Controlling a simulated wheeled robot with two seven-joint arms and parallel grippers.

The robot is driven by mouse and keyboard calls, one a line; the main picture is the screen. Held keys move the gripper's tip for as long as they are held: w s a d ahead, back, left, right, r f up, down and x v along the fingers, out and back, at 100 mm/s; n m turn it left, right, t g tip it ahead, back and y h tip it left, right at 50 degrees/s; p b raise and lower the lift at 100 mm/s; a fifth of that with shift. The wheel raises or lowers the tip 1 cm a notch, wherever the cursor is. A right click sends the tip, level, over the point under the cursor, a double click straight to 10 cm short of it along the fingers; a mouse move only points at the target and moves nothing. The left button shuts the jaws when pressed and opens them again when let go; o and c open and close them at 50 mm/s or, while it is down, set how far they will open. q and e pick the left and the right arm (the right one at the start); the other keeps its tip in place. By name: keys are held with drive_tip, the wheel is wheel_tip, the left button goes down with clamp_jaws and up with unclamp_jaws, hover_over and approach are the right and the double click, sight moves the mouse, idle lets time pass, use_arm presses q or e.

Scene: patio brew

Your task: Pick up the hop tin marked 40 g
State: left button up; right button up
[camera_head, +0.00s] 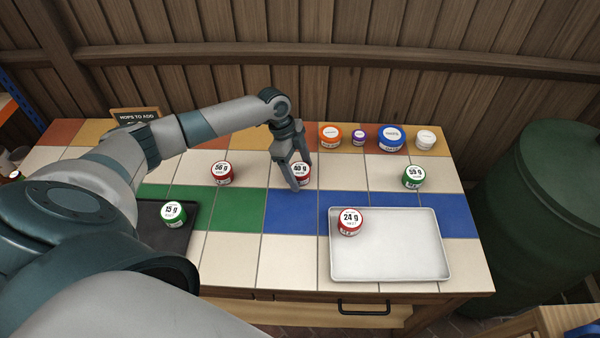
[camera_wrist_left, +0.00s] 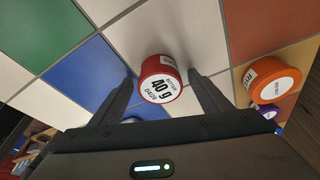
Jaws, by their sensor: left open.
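The hop tin marked 40 g (camera_head: 300,174) is red with a white lid and stands on the tiled bench. In the left wrist view the 40 g tin (camera_wrist_left: 160,80) sits between the tips of my left gripper's two fingers. My left gripper (camera_head: 298,172) is open, with its fingers on either side of the tin. A gap shows on at least the right side, and I cannot tell whether the left finger touches. In the head view the fingers partly hide the tin. My right gripper is not in view.
Red tins marked 56 g (camera_head: 222,174) and 24 g (camera_head: 349,222), the latter on a white tray (camera_head: 420,262), stand nearby. Green tins read 15 g (camera_head: 174,214) and 55 g (camera_head: 413,177). An orange tin (camera_head: 330,136) stands close behind. Front middle tiles are clear.

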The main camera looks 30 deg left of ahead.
sight(308, 172)
use_arm(q)
drive_tip(key=c, duration=1.2)
drive_tip(key=shift+o, duration=0.2)
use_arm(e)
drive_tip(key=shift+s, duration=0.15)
use_arm(q)
drive_tip(key=shift+r, duration=0.15)
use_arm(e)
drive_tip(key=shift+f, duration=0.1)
